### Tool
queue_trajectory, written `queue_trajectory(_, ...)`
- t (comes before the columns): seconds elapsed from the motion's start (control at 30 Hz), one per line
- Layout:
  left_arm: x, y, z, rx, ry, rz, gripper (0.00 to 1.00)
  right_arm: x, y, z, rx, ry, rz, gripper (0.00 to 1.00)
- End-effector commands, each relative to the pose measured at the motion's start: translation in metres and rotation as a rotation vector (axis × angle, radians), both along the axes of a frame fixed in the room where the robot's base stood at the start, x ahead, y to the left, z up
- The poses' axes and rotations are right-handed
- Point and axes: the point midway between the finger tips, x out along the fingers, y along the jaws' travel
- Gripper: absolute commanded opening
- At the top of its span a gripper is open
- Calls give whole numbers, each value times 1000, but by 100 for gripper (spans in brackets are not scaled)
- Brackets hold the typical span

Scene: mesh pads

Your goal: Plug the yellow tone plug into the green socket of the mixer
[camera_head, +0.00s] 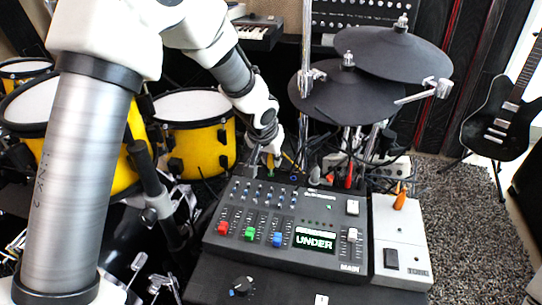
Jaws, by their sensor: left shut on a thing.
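The dark grey mixer (318,205) sits in the lower middle, with knobs, coloured faders and a small lit screen reading UNDER. My left gripper (271,154) is behind the mixer's back edge, pointing down. It is shut on the yellow tone plug (270,162), of which only a small part shows under the fingers. The plug is close to the mixer's back edge; whether it touches a socket I cannot tell. My right gripper is out of view.
A grey box (400,235) with an orange plug (400,201) on top stands right of the mixer. Red and orange plugs and cables (350,178) crowd behind the mixer. Black cymbal pads (350,95) hang behind; yellow drums (200,140) stand left. A guitar is at right.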

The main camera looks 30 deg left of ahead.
Motion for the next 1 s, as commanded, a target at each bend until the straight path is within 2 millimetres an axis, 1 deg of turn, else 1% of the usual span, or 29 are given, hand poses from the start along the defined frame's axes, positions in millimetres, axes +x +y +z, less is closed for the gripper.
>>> queue_trajectory(1.0, 0, 0, -27, 0, 1, 0, 0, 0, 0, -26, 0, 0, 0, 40)
